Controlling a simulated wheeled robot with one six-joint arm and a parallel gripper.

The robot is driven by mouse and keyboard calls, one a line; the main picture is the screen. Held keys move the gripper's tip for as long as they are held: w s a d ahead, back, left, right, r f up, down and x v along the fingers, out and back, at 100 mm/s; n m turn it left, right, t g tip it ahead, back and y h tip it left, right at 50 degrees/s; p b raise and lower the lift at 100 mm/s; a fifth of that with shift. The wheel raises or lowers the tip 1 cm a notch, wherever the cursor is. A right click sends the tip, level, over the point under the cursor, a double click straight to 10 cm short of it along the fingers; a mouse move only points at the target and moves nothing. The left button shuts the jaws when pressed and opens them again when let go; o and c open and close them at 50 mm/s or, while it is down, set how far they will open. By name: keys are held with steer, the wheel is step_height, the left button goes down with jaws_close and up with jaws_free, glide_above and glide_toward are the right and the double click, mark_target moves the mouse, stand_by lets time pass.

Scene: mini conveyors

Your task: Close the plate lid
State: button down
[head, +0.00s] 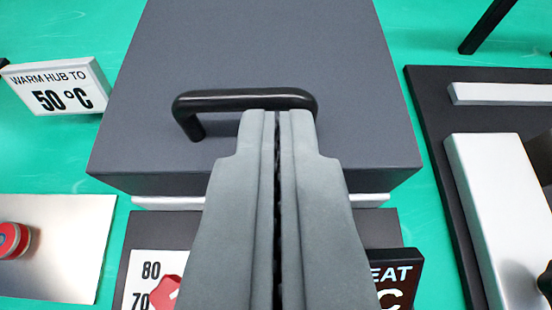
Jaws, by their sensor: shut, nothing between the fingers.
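The plate lid (270,50) is a large dark grey box-like cover in the upper middle of the head view. A black bar handle (215,101) is on it, near its front edge. The lid looks lowered and roughly level over a silver strip (165,201), which may be the plate's edge. I cannot tell whether lid and strip touch. My gripper (278,113) is shut and empty. Its fingertips overlap the right half of the handle in the picture, at or just in front of it; contact is unclear. My fingers hide part of the lid's front and the base.
A dark base below has a scale (147,280) with a red pointer and a display (398,275) at right. A "WARM HUB TO 50 °C" sign (57,86) stands at left. A metal sheet (60,265) bears a red round part (10,240). A dark board (430,110) with silver blocks lies right.

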steer(key=shift+s+f, duration=0.15)
steer(key=shift+s, duration=0.85)
steer(key=shift+s+f, duration=0.1)
steer(key=shift+s, duration=0.85)
steer(key=w+d+r+t, duration=0.1)
steer(key=d+r, duration=0.3)
steer(key=d, duration=0.6)
steer(key=w+d+r+t, duration=0.1)
steer(key=d+r+t, duration=0.2)
steer(key=d, duration=0.7)
step_height(320, 180, up, 2)
steer(key=shift+w+d+r+n+t, duration=0.1)
steer(key=shift+w+d+n+t, duration=0.15)
steer(key=shift+n+t, duration=0.05)
